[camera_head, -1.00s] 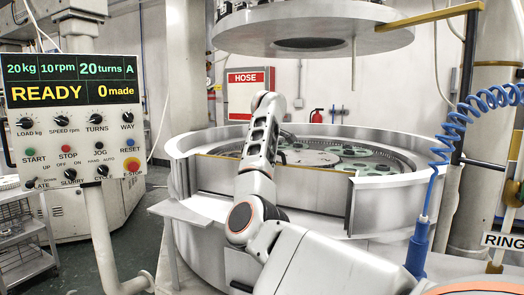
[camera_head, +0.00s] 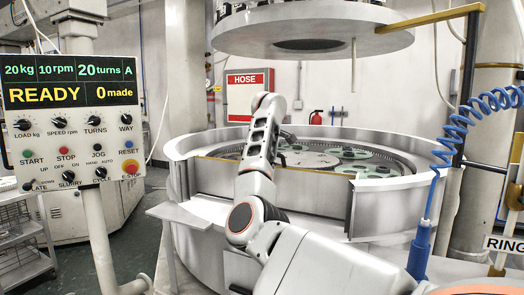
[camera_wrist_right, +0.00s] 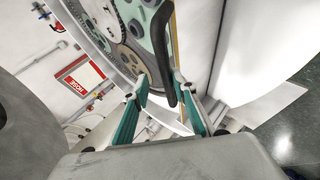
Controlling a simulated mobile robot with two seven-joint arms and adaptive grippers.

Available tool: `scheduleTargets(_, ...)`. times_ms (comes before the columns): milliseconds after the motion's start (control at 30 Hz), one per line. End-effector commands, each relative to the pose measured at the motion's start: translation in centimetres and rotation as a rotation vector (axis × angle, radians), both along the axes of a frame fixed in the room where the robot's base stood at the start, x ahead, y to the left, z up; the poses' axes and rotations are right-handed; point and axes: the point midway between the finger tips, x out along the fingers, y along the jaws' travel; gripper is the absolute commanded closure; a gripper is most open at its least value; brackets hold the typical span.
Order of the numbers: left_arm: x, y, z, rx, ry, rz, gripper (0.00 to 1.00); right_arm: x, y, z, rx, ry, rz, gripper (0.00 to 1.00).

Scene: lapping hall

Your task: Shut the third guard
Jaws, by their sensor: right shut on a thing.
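The big round lapping machine has a pale ring wall (camera_head: 400,205). Its front section is a panel with a yellow-tan top edge, apparently a guard (camera_head: 310,185). A dark vertical gap shows at the panel's right end. My right arm reaches across in front of this panel and hides part of it; its gripper is hidden in the head view. In the right wrist view, the teal fingers of my right gripper (camera_wrist_right: 163,88) are on either side of a dark bar-like handle (camera_wrist_right: 161,40) beside the yellow edge, shut on it. My left gripper is not in view.
A control panel (camera_head: 70,130) reading READY stands on a post at left. A heavy round plate (camera_head: 310,30) hangs above the machine. A pale side shelf (camera_head: 190,215) juts out at front left. A blue coiled hose (camera_head: 490,105) hangs at right near a RING sign (camera_head: 500,244).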

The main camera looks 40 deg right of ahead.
Motion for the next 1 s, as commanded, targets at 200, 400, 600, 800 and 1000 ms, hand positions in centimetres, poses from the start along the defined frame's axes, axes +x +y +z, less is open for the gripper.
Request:
scheduleTargets(200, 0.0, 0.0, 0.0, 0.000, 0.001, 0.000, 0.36, -1.3, 0.3, 1.6, -0.012, -0.006, -0.012, 0.82)
scheduleTargets(400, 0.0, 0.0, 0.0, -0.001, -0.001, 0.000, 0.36, -3.6, 2.5, 4.2, -0.009, -0.010, -0.008, 0.82)
scheduleTargets(600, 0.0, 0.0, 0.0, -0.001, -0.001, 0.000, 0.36, -5.8, 4.6, 6.2, -0.005, -0.006, -0.003, 0.82)
scheduleTargets(800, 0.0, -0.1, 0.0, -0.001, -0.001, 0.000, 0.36, -7.1, 5.8, 7.4, -0.002, -0.003, -0.002, 0.82)
scheduleTargets(1000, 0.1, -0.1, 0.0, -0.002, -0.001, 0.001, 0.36, -7.4, 6.0, 7.6, -0.004, 0.000, 0.000, 0.82)
